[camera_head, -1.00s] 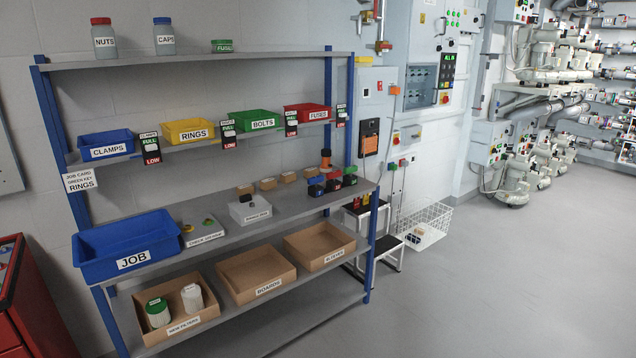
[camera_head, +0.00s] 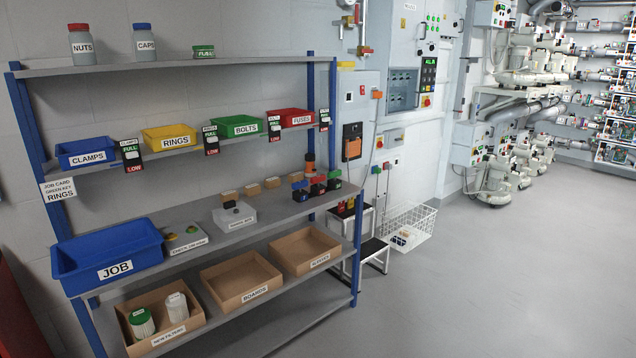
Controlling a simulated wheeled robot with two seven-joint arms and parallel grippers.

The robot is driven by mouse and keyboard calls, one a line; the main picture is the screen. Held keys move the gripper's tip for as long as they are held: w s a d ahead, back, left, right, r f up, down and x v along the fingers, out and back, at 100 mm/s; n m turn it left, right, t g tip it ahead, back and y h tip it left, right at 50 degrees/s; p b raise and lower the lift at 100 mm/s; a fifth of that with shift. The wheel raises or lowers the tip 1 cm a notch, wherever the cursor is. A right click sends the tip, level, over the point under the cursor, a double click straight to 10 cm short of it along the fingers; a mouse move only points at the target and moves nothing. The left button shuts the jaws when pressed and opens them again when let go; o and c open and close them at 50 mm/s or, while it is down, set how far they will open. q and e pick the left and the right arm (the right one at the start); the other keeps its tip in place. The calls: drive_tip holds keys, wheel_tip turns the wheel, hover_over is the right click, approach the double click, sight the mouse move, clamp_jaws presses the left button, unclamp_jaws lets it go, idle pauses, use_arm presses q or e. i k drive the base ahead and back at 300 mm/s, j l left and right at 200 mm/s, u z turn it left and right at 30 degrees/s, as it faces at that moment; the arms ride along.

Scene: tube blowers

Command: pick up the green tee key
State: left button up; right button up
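No thing in view is clearly the green tee key. Small coloured pieces, one of them green (camera_head: 376,170), show on the wall cabinet right of the shelf rack, but their shape is too small to tell. Black blocks with blue, red and green tops stand at the right end of the middle shelf; the green-topped block (camera_head: 334,179) is the rightmost. A small green piece (camera_head: 192,230) lies on a pale labelled stand beside the blue JOB bin (camera_head: 108,256). A job card (camera_head: 59,190) on the rack reads GREEN KEY, RINGS. Neither gripper is in view.
The rack's upper shelf holds CLAMPS, RINGS (camera_head: 170,138), BOLTS and FUSES bins. Cardboard boxes (camera_head: 241,279) stand on the low shelf. A step stool (camera_head: 374,252) and a wire basket (camera_head: 410,225) stand right of the rack. The floor (camera_head: 480,290) at right is clear.

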sight(332, 174)
drive_tip(key=i+u, duration=0.35)
drive_tip(key=i, duration=2.4)
